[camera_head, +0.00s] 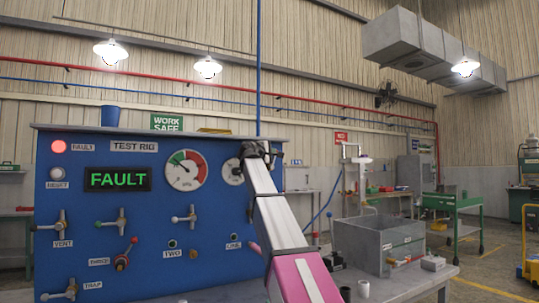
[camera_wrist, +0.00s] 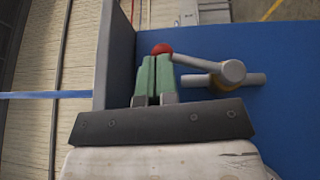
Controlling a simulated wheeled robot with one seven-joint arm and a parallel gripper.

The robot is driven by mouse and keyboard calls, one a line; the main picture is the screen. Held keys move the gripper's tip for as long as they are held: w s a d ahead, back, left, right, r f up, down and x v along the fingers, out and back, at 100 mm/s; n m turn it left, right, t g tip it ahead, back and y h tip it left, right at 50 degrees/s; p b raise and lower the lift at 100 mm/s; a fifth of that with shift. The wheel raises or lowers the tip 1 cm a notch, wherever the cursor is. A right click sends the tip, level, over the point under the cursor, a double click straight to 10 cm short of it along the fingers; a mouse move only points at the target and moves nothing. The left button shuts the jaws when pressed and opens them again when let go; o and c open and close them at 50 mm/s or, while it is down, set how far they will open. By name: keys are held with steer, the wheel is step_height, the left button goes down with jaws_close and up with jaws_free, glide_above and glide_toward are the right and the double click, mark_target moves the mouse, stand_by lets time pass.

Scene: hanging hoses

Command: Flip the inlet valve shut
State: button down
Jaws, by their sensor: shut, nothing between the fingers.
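In the wrist view, a lever valve stands out from the blue panel, with a grey lever (camera_wrist: 200,63), a red ball knob (camera_wrist: 162,48) and a grey pipe stub (camera_wrist: 252,79). The lever runs left from the valve body to the knob. No label shows on it, so I cannot confirm that it is the inlet valve. My gripper (camera_wrist: 154,60) has two green fingers side by side, shut and empty. Their tips are right by the red knob; I cannot tell whether they touch. In the head view my arm covers the panel's right end and hides the fingertips.
The blue test rig panel (camera_head: 90,200) carries a lit red lamp (camera_head: 58,147), a FAULT display (camera_head: 117,179), a gauge (camera_head: 186,170) and several valves, including a red-knobbed lever (camera_head: 126,253). A grey tank (camera_head: 357,240) stands on the bench to the right.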

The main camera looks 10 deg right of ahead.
steer(key=w+d+f+m+g+y, duration=0.2)
steer(key=d+f+g+y, duration=0.1)
steer(key=d, duration=0.3)
steer(key=shift+d+f+g+y, duration=0.3)
steer(key=shift+d+f+y, duration=0.1)
steer(key=shift+y, duration=0.1)
stand_by(0.8)
steer(key=shift+w+f, duration=0.15)
stand_by(0.5)
steer(key=s+a+r, duration=0.2)
steer(key=s+r, duration=0.5)
steer(key=r, duration=0.4)
steer(key=shift+s+r, duration=0.3)
steer(key=shift+r, duration=0.1)
